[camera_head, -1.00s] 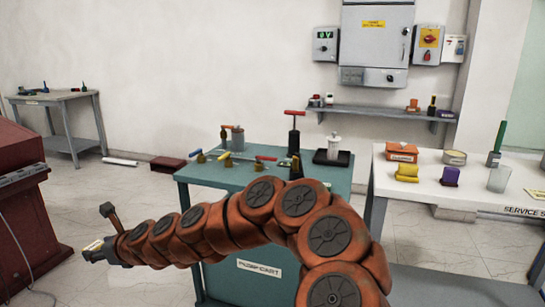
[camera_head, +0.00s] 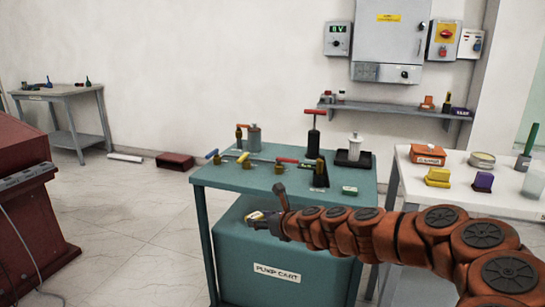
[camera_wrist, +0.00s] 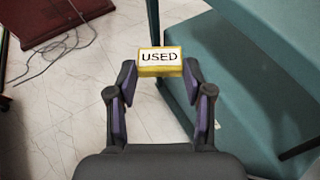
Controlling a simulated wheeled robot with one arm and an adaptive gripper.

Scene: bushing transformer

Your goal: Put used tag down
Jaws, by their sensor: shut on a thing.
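The used tag (camera_wrist: 160,61) is a small yellow block with a white face lettered "USED". In the wrist view it sits between the fingertips of my gripper (camera_wrist: 159,75), which is shut on it. In the head view the tag and my gripper (camera_head: 262,217) appear in front of the teal pump cart (camera_head: 282,245), below its top. In the wrist view the cart (camera_wrist: 232,75) lies to the right of the tag, with pale floor tiles beneath.
The cart top holds several valves with coloured handles, a red-handled pump (camera_head: 314,130) and a white canister (camera_head: 354,147). A white service table (camera_head: 500,198) with coloured blocks stands at right. A dark red cabinet (camera_head: 30,215) stands at left.

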